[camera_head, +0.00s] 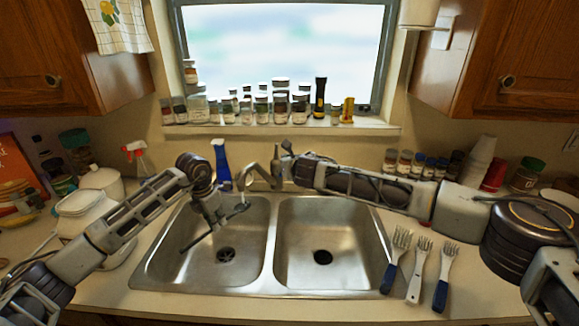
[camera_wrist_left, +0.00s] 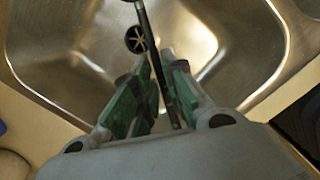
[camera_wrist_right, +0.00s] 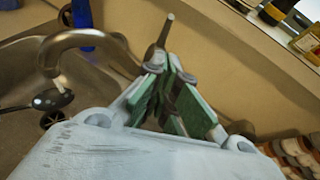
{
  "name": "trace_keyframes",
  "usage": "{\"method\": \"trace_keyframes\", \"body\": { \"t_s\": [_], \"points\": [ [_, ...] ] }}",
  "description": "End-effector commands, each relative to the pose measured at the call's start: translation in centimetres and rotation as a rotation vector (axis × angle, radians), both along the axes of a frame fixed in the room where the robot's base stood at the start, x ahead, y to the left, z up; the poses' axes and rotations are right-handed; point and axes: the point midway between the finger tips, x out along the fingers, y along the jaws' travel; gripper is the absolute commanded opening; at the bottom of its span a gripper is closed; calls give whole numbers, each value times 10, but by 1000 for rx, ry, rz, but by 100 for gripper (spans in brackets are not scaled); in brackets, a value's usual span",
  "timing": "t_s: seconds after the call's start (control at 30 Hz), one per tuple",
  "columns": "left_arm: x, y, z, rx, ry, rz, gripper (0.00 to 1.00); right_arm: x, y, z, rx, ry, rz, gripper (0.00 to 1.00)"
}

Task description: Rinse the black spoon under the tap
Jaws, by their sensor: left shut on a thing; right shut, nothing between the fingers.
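The black spoon (camera_wrist_left: 150,40) is held by its thin handle between the fingers of my left gripper (camera_wrist_left: 158,65), over the left basin. In the head view my left gripper (camera_head: 226,212) is just left of and below the tap (camera_head: 250,172). The right wrist view shows the spoon's bowl (camera_wrist_right: 52,99) close below the tap's spout (camera_wrist_right: 70,40). I cannot make out a water stream. My right gripper (camera_head: 290,158) is shut and empty beside the tap's upright lever (camera_head: 276,160). In the right wrist view the lever (camera_wrist_right: 164,32) rises just beyond the fingertips (camera_wrist_right: 165,68); contact is unclear.
The double sink has a left drain (camera_head: 226,254) and a free right basin (camera_head: 322,225). A blue spray bottle (camera_head: 221,160) stands behind the left basin. Several forks (camera_head: 418,270) lie right of the sink. A white canister (camera_head: 88,215) stands left. Jars line the sill.

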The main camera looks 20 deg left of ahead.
Motion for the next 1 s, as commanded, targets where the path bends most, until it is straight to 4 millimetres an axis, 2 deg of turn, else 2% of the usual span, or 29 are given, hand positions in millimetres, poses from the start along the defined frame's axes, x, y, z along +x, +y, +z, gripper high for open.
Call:
{"method": "trace_keyframes", "body": {
  "t_s": [0.43,1.0],
  "points": [
    [0,0,0,0,0,0,0,-20,-13,0,1,1,1,0],
    [0,0,0,0,0,0,0,-22,-14,0,0,0,0,0]
  ]
}}
